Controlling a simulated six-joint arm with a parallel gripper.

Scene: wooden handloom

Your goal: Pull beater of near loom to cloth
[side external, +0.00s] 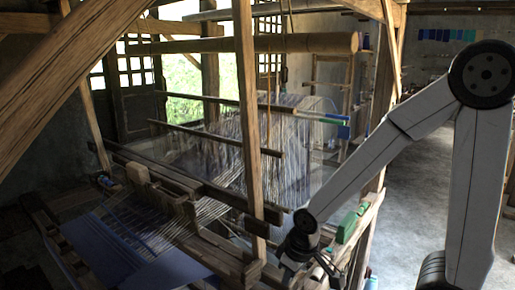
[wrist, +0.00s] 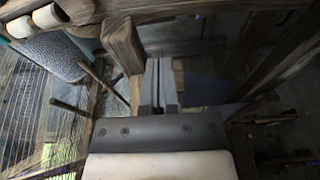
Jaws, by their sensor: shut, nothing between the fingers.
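The near loom holds blue cloth (side external: 130,250) at the lower left of the side view, with pale warp threads (side external: 210,210) running back from it. A dark wooden crossbar (side external: 185,205), which looks like the beater, lies across the warp just behind the cloth. My gripper (side external: 330,268) is low at the loom's right side, apart from the cloth. In the wrist view my gripper (wrist: 160,75) is shut and empty, its fingers pressed together. A rounded wooden piece (wrist: 123,45) stands close to the left of the fingers; I cannot tell whether they touch.
An upright wooden post (side external: 249,120) stands in front of the loom. A green object (side external: 350,224) lies on the right side rail. A thick wooden roller (side external: 270,43) spans above. Open concrete floor (side external: 415,200) lies to the right. Threads (wrist: 25,110) fill the wrist view's left side.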

